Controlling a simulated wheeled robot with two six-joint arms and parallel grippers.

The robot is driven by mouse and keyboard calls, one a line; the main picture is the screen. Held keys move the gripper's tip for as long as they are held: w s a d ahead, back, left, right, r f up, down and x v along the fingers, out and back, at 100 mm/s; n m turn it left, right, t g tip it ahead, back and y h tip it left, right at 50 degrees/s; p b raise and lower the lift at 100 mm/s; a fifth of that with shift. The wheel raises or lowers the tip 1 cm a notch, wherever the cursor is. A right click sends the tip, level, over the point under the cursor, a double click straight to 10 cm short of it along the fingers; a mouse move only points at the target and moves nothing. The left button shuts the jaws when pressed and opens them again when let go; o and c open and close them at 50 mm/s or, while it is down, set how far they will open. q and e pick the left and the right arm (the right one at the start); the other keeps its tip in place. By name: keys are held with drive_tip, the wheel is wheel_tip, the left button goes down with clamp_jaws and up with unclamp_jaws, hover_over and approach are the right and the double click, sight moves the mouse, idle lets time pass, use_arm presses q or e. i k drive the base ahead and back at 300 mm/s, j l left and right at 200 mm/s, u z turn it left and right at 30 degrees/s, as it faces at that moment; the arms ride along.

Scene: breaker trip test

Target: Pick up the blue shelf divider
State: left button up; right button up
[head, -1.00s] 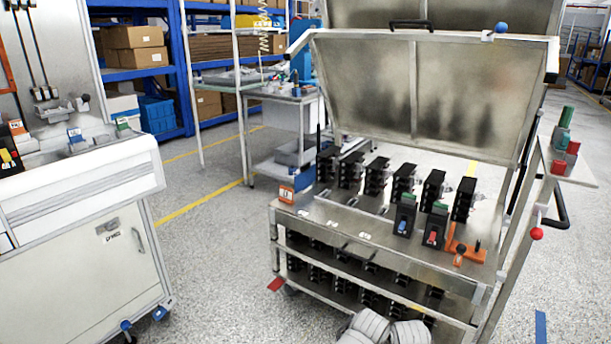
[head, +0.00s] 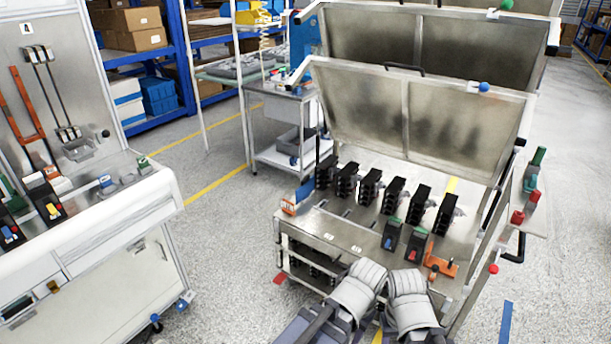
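A flat blue panel (head: 305,191), which may be the blue shelf divider, stands near-upright at the left end of the metal cart's top (head: 345,236). It is beside a small orange-and-white block (head: 289,207) and left of the row of black breaker units. I cannot tell whether it touches the block. Two grey padded parts of my arms show at the bottom centre, in front of the cart. No gripper fingers can be made out, and nothing is seen holding the panel.
Black breakers (head: 395,194) stand in a row under the cart's raised lid (head: 408,115). Two breakers with green tops and an orange tool (head: 440,262) sit at the front right. A white workbench (head: 90,240) stands left, with clear floor (head: 222,250) between.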

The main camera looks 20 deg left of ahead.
sight(307, 182)
drive_tip(key=i+j, duration=0.45)
drive_tip(key=i+j+u, duration=0.15)
drive_tip(key=i+j, duration=0.25)
drive_tip(key=i, duration=0.2)
drive_tip(key=i+j, duration=0.35)
drive_tip(key=i, duration=0.2)
drive_tip(key=i+j+u, duration=0.1)
drive_tip(key=i+j, duration=0.3)
drive_tip(key=i, duration=0.1)
